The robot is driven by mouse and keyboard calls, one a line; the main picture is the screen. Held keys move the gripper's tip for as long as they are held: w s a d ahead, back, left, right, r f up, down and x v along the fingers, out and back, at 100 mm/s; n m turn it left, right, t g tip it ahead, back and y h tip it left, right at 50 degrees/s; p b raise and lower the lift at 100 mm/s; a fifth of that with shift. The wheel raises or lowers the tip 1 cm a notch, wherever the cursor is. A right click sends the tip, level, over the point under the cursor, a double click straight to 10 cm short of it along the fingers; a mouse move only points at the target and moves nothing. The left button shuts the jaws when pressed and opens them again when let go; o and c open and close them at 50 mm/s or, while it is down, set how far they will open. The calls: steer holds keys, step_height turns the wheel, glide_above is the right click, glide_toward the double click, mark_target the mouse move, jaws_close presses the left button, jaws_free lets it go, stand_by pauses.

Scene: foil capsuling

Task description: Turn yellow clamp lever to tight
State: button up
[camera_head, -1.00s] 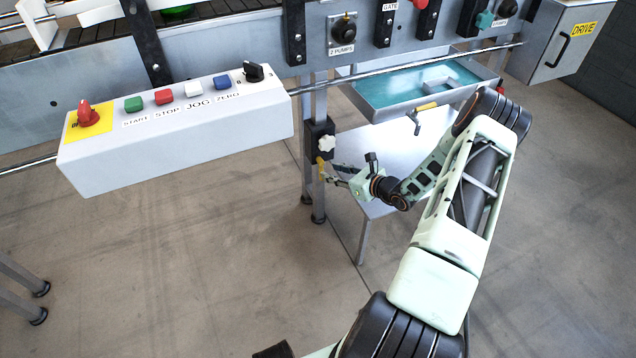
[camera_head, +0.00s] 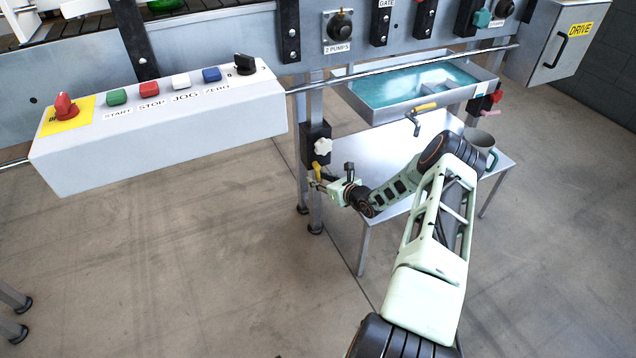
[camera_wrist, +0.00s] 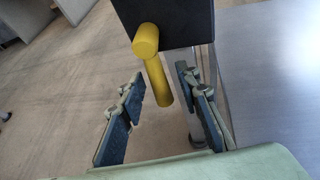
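The yellow clamp lever (camera_wrist: 158,80) hangs down from a black clamp block (camera_wrist: 168,18) in the wrist view. My gripper (camera_wrist: 160,98) is open, with one finger on each side of the lever's lower part. Gaps show between the lever and both fingers in the wrist view. In the head view my gripper (camera_head: 322,184) is at the lever, and its fingertips are too small to make out.
A grey control box (camera_head: 160,135) with buttons juts out on the left. A low metal table (camera_head: 400,190) stands right of the leg, with a mug (camera_head: 478,148) on it. A teal-lined tray (camera_head: 418,88) with a yellow-handled valve (camera_head: 424,107) is above it.

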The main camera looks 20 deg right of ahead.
steer(key=shift+w+f, duration=0.1)
steer(key=shift+w, duration=0.15)
jaws_close()
stand_by(0.3)
